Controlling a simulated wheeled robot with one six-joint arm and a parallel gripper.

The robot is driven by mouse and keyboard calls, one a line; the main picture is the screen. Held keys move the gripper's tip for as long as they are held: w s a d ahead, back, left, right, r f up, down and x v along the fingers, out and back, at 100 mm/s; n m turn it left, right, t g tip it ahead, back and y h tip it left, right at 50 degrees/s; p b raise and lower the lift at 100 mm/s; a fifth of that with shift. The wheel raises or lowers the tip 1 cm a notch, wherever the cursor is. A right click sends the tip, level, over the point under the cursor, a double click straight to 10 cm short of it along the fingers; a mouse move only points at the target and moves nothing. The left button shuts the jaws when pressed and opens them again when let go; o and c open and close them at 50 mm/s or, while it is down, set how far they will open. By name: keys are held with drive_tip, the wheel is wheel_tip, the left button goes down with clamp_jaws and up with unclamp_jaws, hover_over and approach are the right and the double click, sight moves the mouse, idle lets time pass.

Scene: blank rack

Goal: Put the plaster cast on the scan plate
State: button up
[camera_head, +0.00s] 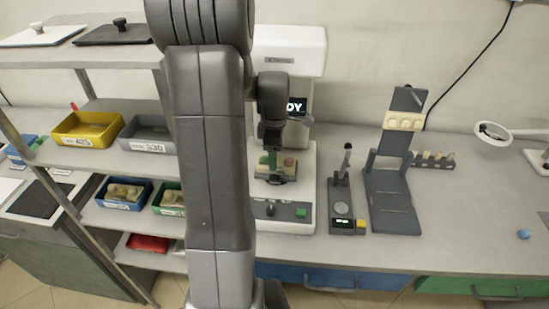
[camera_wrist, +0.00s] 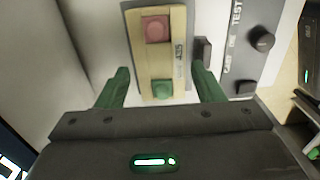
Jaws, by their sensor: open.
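My gripper (camera_head: 272,158) is open over the white machine (camera_head: 290,55), beneath its upper housing. In the wrist view its green fingers (camera_wrist: 160,72) stand on either side of a tan block (camera_wrist: 170,52) with a reddish square, a green square and a small label. Gaps show between the block and the fingers. In the head view the tan block (camera_head: 262,172) rests on the machine's dark plate (camera_head: 283,180), which is partly hidden. I cannot tell whether this block is the plaster cast. Cream lumps lie in a blue bin (camera_head: 106,200) on the rack.
A yellow bin (camera_head: 65,141) and grey bin (camera_head: 146,147) stand on the rack (camera_head: 110,222) at left. Right of the machine are a small gauge (camera_head: 341,211) and a dark stand (camera_head: 392,205) with cream pieces. The bench (camera_head: 470,220) farther right is mostly clear.

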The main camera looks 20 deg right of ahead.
wheel_tip(320, 180, up, 10)
idle(0.3)
idle(1.7)
